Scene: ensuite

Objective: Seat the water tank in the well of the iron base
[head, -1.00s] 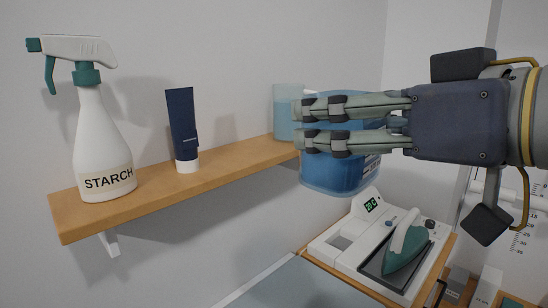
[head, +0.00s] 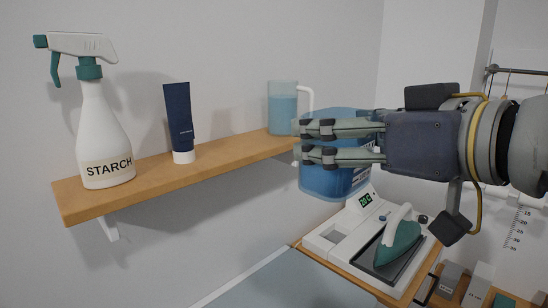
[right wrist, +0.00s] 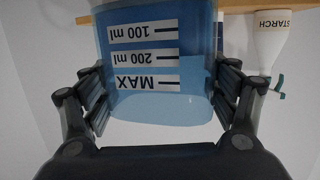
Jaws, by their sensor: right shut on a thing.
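The water tank (head: 335,182) is translucent blue and hangs in my right gripper (head: 303,142), above and behind the iron base (head: 345,252) in the head view. The right wrist view shows the tank (right wrist: 160,75) between the two sets of fingers (right wrist: 165,95), with 100 ml, 200 ml and MAX marks facing the camera. The base is white with a small green display. A grey recess (head: 323,233), apparently the well, lies at its left part. The teal and white iron (head: 398,246) rests on the base's right part. Fingers hide the tank's upper part. My left gripper is not in view.
The jug stands close to my right fingertips in the picture. A grey-blue surface (head: 290,285) lies below.

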